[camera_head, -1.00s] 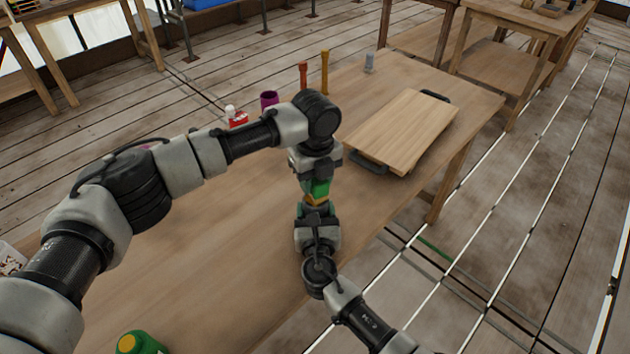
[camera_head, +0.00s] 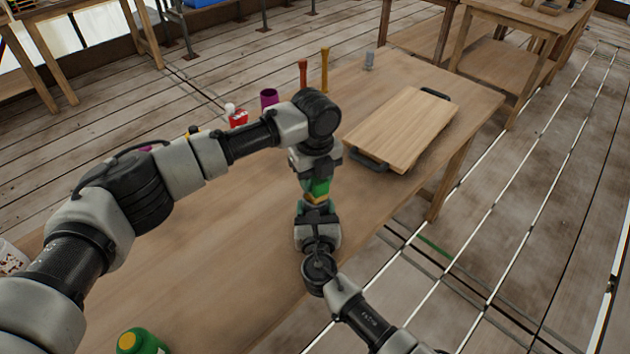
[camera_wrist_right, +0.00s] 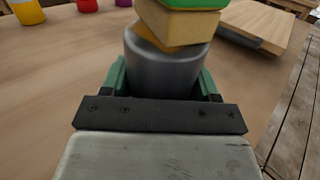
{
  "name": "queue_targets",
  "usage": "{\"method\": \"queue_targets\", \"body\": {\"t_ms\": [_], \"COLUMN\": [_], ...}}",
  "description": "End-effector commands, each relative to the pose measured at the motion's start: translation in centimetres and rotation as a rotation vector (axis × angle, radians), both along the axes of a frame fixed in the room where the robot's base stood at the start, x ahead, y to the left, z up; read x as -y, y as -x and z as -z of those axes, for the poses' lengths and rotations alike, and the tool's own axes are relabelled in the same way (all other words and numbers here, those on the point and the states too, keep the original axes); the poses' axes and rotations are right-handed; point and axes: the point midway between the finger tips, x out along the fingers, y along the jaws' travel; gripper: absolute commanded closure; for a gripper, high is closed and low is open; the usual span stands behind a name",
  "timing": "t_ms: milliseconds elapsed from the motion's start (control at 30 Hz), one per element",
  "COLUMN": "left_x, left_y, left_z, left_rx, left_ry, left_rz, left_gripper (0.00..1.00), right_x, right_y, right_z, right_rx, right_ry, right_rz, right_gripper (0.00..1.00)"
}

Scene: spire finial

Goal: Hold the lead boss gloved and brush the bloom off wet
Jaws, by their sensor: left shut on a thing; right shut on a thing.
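My right gripper (camera_head: 317,212) is shut on the lead boss (camera_wrist_right: 165,72), a dull grey rounded cylinder between the green finger pads in the right wrist view. My left gripper (camera_head: 316,168) comes from above and is shut on the brush (camera_head: 318,188), a green-backed block with a yellowish lower part. In the right wrist view the brush (camera_wrist_right: 180,24) sits over the boss's top and appears to touch it, slightly tilted. The upper face of the boss is partly hidden by the brush. Bloom on the boss cannot be made out.
The wooden table (camera_head: 230,240) is mostly clear under my arms. A wooden board (camera_head: 402,128) with black handles lies at the right. A purple cup (camera_head: 269,98), a red-and-white bottle (camera_head: 237,118), and orange (camera_head: 303,75) and yellow (camera_head: 324,70) upright tools line the far edge.

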Motion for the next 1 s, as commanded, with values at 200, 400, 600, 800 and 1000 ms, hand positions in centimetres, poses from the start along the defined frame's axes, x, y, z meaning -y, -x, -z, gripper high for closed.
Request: {"method": "queue_targets", "body": {"t_ms": [200,400,600,800,1000], "left_x": [-0.1,-0.1,-0.1,-0.1,0.0], "left_y": [-0.1,1.1,2.0,1.6,0.4], "left_z": [0.3,0.3,0.2,0.2,0.0], "left_rx": [-0.001,-0.003,-0.004,-0.003,-0.001], "left_ry": [-0.004,-0.004,-0.005,-0.004,-0.003], "left_rz": [-0.001,0.001,0.001,-0.002,-0.003], "left_gripper": [0.81,0.81,0.81,0.81,0.81], "right_x": [-0.1,0.0,0.0,-0.1,0.0], "right_y": [0.0,0.0,0.0,0.0,0.0], "right_z": [0.0,0.0,0.0,-0.1,-0.1], "right_rx": [0.002,0.001,0.002,0.002,0.002], "right_ry": [0.000,0.000,0.000,0.000,0.000], "right_rz": [-0.001,0.000,0.000,-0.001,-0.001], "right_gripper": [0.67,0.67,0.67,0.67,0.67]}}
